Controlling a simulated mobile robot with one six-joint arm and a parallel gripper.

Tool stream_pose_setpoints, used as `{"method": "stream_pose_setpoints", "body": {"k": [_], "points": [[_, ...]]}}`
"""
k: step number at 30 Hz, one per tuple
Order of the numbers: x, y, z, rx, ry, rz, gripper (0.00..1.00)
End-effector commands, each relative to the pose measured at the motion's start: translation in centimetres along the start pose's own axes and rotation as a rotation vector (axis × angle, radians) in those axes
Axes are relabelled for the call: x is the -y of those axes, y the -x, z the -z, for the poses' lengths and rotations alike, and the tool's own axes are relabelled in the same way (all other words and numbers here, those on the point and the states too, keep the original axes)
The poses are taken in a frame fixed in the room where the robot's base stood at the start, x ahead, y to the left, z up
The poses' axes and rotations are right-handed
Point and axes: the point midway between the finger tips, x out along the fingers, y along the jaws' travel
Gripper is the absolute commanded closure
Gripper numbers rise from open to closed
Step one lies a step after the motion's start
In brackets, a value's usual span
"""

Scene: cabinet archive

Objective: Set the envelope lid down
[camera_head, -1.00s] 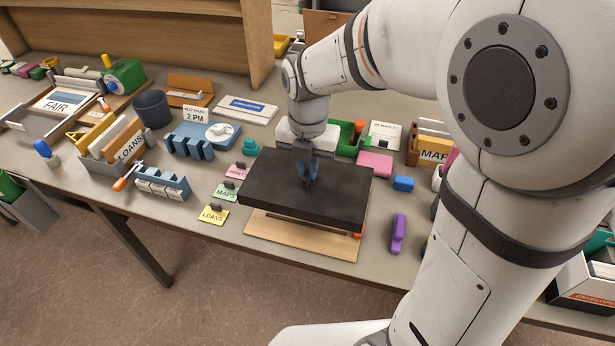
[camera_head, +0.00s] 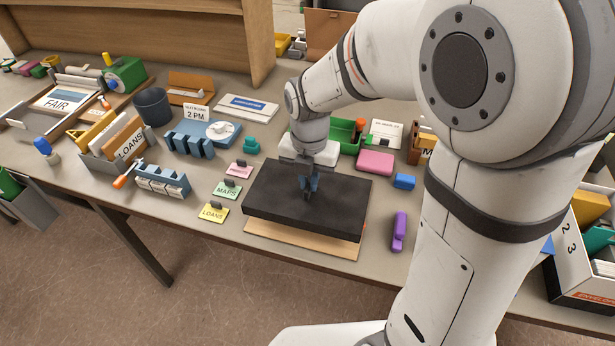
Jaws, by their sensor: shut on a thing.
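The envelope lid (camera_head: 270,202) is a wide, flat black slab, roughly level, near the front edge of the table. My gripper (camera_head: 309,190) comes down on its middle from above and is shut on it; the exact grip point is small and partly hidden by the fingers. A light wooden board (camera_head: 300,240) lies under the lid, and only its front strip shows. I cannot tell whether the lid touches the board or hangs just above it.
Tabbed cards, yellow (camera_head: 213,213), green (camera_head: 227,190) and pink, stand left of the lid. A purple stapler-like object (camera_head: 399,232), a blue block (camera_head: 404,181) and a pink block (camera_head: 375,162) are to the right.

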Motion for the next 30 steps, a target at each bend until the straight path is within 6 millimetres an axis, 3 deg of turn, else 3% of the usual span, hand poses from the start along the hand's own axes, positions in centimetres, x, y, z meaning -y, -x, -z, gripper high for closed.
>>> {"method": "stream_pose_setpoints", "body": {"k": [9, 19, 23, 30], "points": [[0.0, 0.1, 0.0, 0.0, -0.001, 0.0, 0.68], [0.1, 0.8, -0.1, 0.0, -0.002, 0.0, 0.68], [0.0, 2.4, -0.2, 0.005, -0.002, -0.004, 0.68], [0.0, 7.9, -0.1, 0.006, -0.002, -0.004, 0.68]]}}
